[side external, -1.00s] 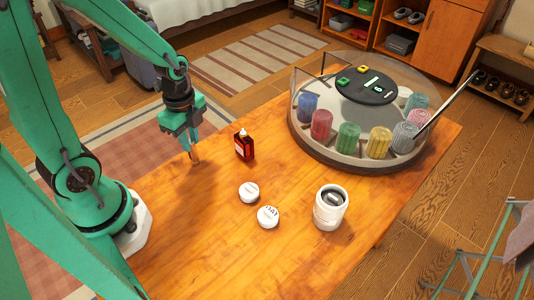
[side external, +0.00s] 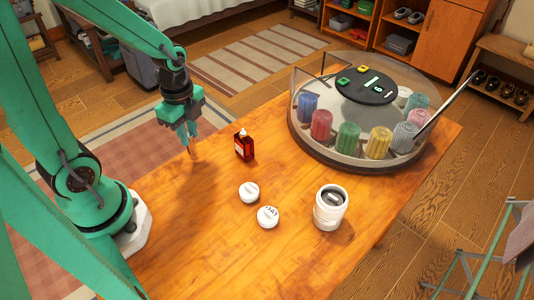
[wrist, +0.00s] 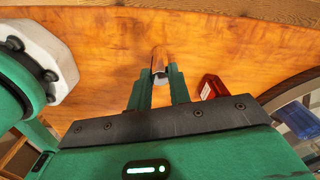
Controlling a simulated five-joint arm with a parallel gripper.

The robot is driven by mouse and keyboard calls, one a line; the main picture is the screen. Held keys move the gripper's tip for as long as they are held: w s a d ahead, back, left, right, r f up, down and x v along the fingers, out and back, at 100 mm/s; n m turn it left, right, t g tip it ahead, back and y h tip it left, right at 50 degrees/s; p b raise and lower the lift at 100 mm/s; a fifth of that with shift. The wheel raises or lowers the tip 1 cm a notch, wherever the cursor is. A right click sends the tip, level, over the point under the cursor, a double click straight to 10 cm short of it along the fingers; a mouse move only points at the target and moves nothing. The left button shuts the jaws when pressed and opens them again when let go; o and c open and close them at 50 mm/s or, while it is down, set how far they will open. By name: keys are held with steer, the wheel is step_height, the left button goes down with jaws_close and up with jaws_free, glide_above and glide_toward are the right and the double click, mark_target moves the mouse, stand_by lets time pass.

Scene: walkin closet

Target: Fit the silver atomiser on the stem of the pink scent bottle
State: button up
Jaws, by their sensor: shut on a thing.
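My gripper (side external: 190,135) is shut on a small shiny piece that looks like the silver atomiser (side external: 193,153). It hangs below the fingertips, above the table's left part. In the wrist view, between the fingers (wrist: 158,85), the piece (wrist: 159,60) has a mirror-like finish reflecting the orange wood. A small red bottle (side external: 244,146) with a pale top stands upright on the table, right of my gripper and apart from it. It also shows in the wrist view (wrist: 212,87). No clearly pink bottle with a stem can be made out.
Two round white lids (side external: 249,193) (side external: 268,217) lie on the wooden table (side external: 185,250). A white jar (side external: 330,207) stands to their right. A large round clear-walled carousel (side external: 340,160) with several coloured ribbed canisters fills the table's far right. The table between gripper and bottle is clear.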

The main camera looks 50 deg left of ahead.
steer(key=shift+r, duration=1.25)
stand_by(1.4)
steer(key=shift+w+d+r, duration=0.15)
steer(key=shift+w+r, duration=0.15)
steer(key=shift+w, duration=0.15)
steer(key=w+d+r+m, duration=0.1)
steer(key=w+d+r, duration=0.6)
steer(key=w+r, duration=0.3)
steer(key=shift+r, duration=0.55)
steer(key=shift+w+f, duration=0.1)
steer(key=shift+f, duration=0.05)
steer(key=shift+f, duration=2.5)
steer(key=shift+f, duration=0.7)
